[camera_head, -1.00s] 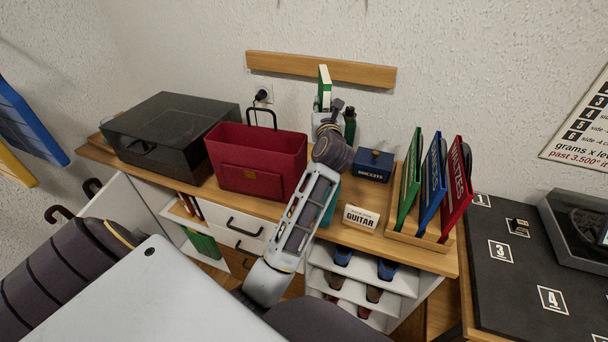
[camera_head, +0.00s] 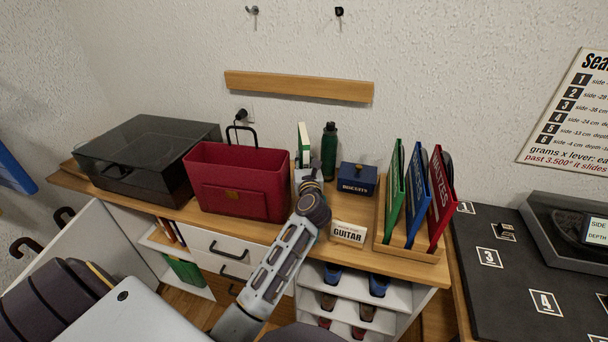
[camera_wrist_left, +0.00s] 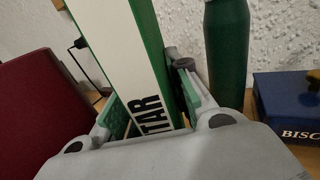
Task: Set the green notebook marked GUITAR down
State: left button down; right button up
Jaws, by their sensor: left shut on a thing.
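The green notebook (camera_head: 304,146) stands upright at the back of the cabinet top, between the red bag and the green bottle. My left gripper (camera_head: 307,178) is shut on it from the front. In the left wrist view, the notebook's white spine (camera_wrist_left: 122,50) runs between the fingers (camera_wrist_left: 152,108), and the letters "TAR" show. The lower end of the notebook is hidden by my gripper, so I cannot tell whether it touches the surface. A small "GUITAR" sign (camera_head: 348,233) stands at the front edge of the cabinet top (camera_head: 395,263). My right gripper is out of view.
The red bag (camera_head: 240,183) is close on the left, the green bottle (camera_head: 329,150) close on the right. A blue biscuits box (camera_head: 357,179) and a wooden rack (camera_head: 412,247) with green, blue and red books stand further right. A dark case (camera_head: 145,150) is at the left.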

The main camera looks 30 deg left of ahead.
pick_arm(q)
jog(key=shift+f, duration=0.35)
